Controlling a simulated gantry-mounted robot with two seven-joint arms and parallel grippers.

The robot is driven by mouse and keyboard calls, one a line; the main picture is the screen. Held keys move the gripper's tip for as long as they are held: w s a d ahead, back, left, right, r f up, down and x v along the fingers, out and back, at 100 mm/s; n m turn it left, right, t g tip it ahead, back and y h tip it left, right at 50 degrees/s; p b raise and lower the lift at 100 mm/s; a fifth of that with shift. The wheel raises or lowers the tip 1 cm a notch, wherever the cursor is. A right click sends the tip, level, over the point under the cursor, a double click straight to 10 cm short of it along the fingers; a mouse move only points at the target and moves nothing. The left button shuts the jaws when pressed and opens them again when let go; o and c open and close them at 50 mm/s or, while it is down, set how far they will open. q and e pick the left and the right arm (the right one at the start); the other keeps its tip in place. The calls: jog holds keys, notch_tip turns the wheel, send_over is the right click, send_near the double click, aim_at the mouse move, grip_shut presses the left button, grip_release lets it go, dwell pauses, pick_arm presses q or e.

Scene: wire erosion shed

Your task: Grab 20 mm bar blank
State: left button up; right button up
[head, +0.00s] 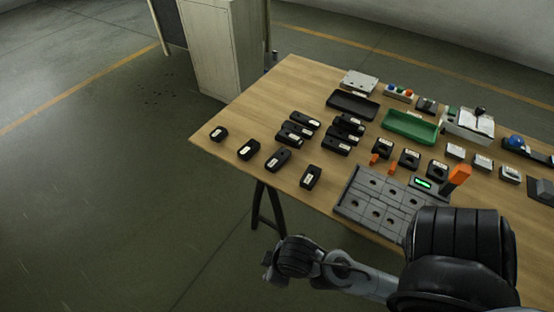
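Several dark blocks with pale labels lie on the wooden table, and any of them may be the bar blank; the labels are too small to read. A front row holds a small block (218,133), a second block (248,149), a longer block (277,159) and an upright-looking block (310,177). Two clusters, left (295,131) and right (345,132), lie behind. My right arm comes in from the lower right, and its far end, seemingly the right gripper (268,267), hangs off the table's front edge, apart from all blocks. Its fingers are unclear. My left gripper is out of view.
A grey fixture plate (373,201) with holes lies near the front edge, with an orange-handled tool (456,179) beside it. A black tray (352,105) and green tray (410,127) stand behind. A cabinet (222,50) stands beyond.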

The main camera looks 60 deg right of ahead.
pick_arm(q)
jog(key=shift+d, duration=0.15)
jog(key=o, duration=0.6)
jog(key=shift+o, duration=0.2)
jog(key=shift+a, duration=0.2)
